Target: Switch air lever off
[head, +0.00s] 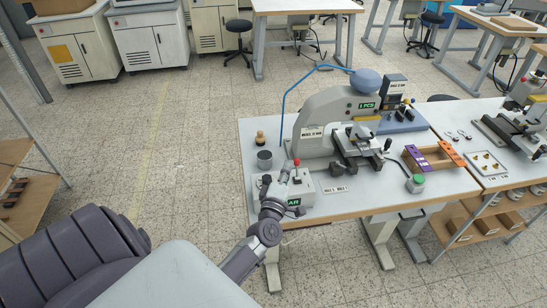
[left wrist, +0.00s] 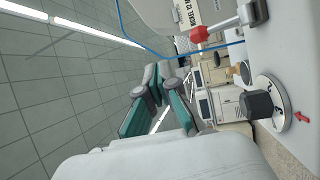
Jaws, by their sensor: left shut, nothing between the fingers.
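The grey air control box (head: 300,190), with a green label, stands at the front left corner of the press table. A lever with a red ball (head: 296,161) rises at it. In the left wrist view the red ball (left wrist: 199,33) sits on a silver rod, above and right of the fingers. A black knob on a round pale dial (left wrist: 265,105), with a red arrow beside it, is also there. My left gripper (head: 281,178) is at the box's left side, close to the lever. Its teal fingers (left wrist: 152,82) are shut and empty, apart from the ball. My right gripper is out of view.
The stamping press (head: 335,115) stands behind the box, with a blue hose (head: 284,110) arching over. A dark cup (head: 264,160) and a small wooden-topped item (head: 260,138) stand at the table's left edge.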

